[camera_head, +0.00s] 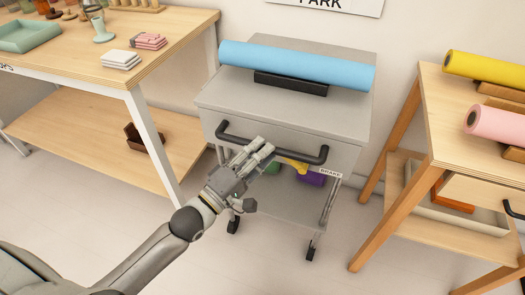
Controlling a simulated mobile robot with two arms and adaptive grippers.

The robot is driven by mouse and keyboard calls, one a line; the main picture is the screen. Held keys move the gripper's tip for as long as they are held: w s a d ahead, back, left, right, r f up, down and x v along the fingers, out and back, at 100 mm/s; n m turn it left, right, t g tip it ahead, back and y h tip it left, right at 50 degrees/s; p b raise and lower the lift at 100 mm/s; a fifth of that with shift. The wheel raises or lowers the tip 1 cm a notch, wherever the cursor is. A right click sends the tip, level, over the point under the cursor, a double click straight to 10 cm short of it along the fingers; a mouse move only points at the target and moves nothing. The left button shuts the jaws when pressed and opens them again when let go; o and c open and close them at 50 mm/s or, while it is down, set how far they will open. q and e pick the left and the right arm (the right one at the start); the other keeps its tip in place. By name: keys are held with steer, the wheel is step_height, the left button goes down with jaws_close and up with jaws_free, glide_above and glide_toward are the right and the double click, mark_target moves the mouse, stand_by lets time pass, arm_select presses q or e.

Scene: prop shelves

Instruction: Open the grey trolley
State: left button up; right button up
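The grey trolley (262,103) stands in the middle, between two wooden tables. It has a grey drawer front (340,154) with a long black bar handle (232,136), and the drawer looks shut. My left gripper (262,149) is at the middle of the handle, its fingers overlapping the bar in the picture. The two fingers lie side by side, and I cannot tell whether they are closed around the bar. The part of the handle behind the fingers is hidden. My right gripper is not in view.
A blue roll (298,65) lies on a dark holder (290,84) on the trolley top. Several coloured items, including a purple one (311,178), sit below the drawer. Wooden tables (152,66) (427,103) flank the trolley. The floor (262,262) before it looks clear.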

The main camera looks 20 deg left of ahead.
arm_select(q)
steer(key=shift+w+d, duration=0.2)
steer(key=shift+w, duration=0.2)
jaws_close()
